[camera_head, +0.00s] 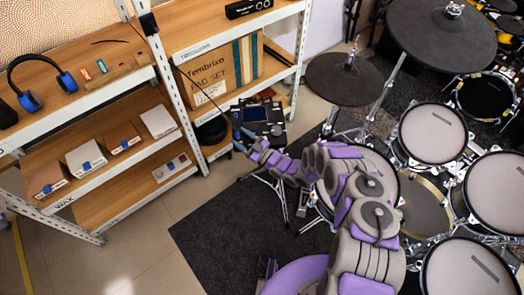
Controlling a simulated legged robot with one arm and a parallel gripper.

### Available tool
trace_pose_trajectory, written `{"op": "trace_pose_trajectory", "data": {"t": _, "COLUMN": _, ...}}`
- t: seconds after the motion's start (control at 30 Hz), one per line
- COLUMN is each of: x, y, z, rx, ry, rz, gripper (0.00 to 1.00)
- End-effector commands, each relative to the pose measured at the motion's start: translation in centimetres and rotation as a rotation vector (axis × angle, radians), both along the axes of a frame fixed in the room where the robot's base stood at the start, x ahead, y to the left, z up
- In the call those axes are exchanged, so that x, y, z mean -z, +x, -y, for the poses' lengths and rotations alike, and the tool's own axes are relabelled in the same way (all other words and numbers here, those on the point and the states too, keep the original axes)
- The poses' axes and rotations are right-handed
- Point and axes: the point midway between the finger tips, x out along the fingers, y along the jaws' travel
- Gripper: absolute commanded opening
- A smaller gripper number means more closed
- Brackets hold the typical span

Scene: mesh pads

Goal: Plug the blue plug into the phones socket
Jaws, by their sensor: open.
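The drum module (262,118), a dark box with a small screen and knobs, stands on a stand beside the shelf. Its phones socket is too small to make out. My gripper (241,139) is open at the module's lower left edge, with my arm reaching up to it from the lower right. Small blue parts show around the fingertips; I cannot tell whether one is the blue plug or part of my gripper.
Shelves (100,205) with boxes fill the left. Headphones with blue ear cups (65,82) lie on the upper left shelf. A cardboard box (212,78) stands behind the module. Drums (432,132) and cymbals (338,80) crowd the right. Tiled floor is clear at lower left.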

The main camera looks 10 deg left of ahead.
Motion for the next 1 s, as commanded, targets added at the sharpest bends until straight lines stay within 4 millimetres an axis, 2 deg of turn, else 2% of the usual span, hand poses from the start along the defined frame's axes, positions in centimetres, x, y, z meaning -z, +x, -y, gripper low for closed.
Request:
{"op": "trace_pose_trajectory", "data": {"t": 0.1, "x": 0.7, "y": -0.9, "z": 2.7, "rx": 0.008, "ry": -0.005, "rz": -0.011, "gripper": 0.55}}
{"op": "trace_pose_trajectory", "data": {"t": 0.5, "x": 2.4, "y": -4.4, "z": 10.3, "rx": 0.008, "ry": -0.003, "rz": -0.004, "gripper": 0.55}}
{"op": "trace_pose_trajectory", "data": {"t": 0.73, "x": 3.0, "y": -5.6, "z": 12.9, "rx": 0.004, "ry": -0.005, "rz": -0.002, "gripper": 0.55}}
{"op": "trace_pose_trajectory", "data": {"t": 1.0, "x": 3.2, "y": -6.0, "z": 13.4, "rx": 0.001, "ry": -0.004, "rz": -0.001, "gripper": 0.55}}
